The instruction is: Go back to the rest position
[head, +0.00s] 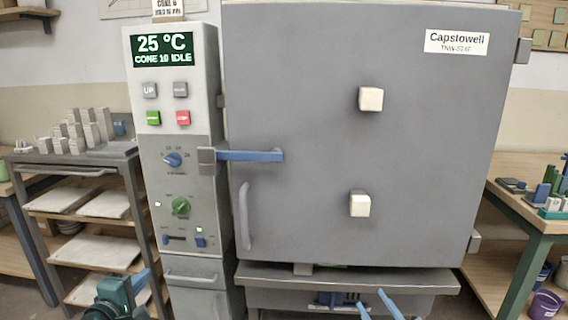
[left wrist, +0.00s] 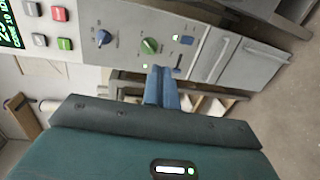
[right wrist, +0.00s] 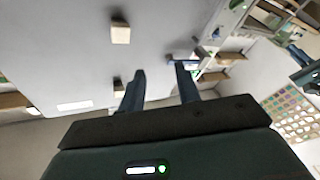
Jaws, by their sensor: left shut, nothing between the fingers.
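My left gripper (head: 146,277) is low at the left in the head view, in front of the shelf cart. Its blue fingers are together and empty, also in the left wrist view (left wrist: 160,72). My right gripper (head: 371,299) shows only its blue fingertips at the bottom, in front of the kiln's base. In the right wrist view its fingers (right wrist: 160,70) stand apart with nothing between them. The grey kiln door (head: 310,110) is closed, with a blue latch handle (head: 250,155) lying across its left edge.
The control panel (head: 180,150) reads 25 °C, cone 10 idle. A cart (head: 75,160) with pale slabs and several blocks on top stands at left. A green-legged table (head: 520,225) stands at right, with a purple bucket (head: 545,304) beneath it.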

